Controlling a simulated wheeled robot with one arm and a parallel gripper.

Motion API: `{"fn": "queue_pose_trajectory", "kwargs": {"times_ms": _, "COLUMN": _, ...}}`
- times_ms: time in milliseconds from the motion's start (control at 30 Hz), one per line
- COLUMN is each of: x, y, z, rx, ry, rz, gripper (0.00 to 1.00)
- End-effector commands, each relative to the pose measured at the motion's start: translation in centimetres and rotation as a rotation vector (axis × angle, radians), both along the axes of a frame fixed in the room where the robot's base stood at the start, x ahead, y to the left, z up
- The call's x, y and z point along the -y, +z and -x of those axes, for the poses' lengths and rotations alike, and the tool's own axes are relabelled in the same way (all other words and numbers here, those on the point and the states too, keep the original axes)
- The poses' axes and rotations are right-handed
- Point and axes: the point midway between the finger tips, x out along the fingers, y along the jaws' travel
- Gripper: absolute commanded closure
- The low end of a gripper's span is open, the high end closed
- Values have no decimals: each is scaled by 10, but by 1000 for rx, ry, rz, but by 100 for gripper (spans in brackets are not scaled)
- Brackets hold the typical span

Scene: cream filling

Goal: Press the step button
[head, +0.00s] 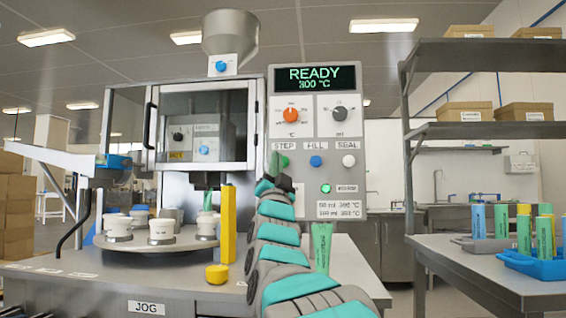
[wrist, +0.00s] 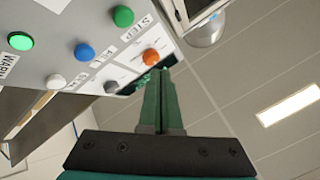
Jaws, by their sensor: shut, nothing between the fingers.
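The control panel (head: 348,215) carries a green button (head: 284,161) under the STEP label. The same green step button shows at the top of the wrist view (wrist: 123,16). My gripper (head: 274,158) is shut and empty, its green fingers just left of the step button in the head view. In the wrist view the shut fingers (wrist: 159,75) point up the picture, with the button up and left of them. I see no clear contact between the fingertips and the button.
A blue FILL button (head: 315,161) and a white SEAL button (head: 348,161) sit right of STEP. Above are orange and dark knobs and a display (head: 314,79) reading READY, 300 °C. A turntable (head: 120,243) with white cups stands left, beside a yellow post (head: 228,225).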

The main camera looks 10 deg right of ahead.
Motion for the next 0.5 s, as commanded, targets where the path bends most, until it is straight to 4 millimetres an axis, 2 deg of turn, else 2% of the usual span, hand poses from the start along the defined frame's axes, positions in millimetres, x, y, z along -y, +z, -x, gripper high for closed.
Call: {"fn": "queue_pose_trajectory", "kwargs": {"times_ms": 500, "x": 19, "y": 0, "z": -61, "rx": -3, "ry": 1, "rz": -1, "gripper": 100}}
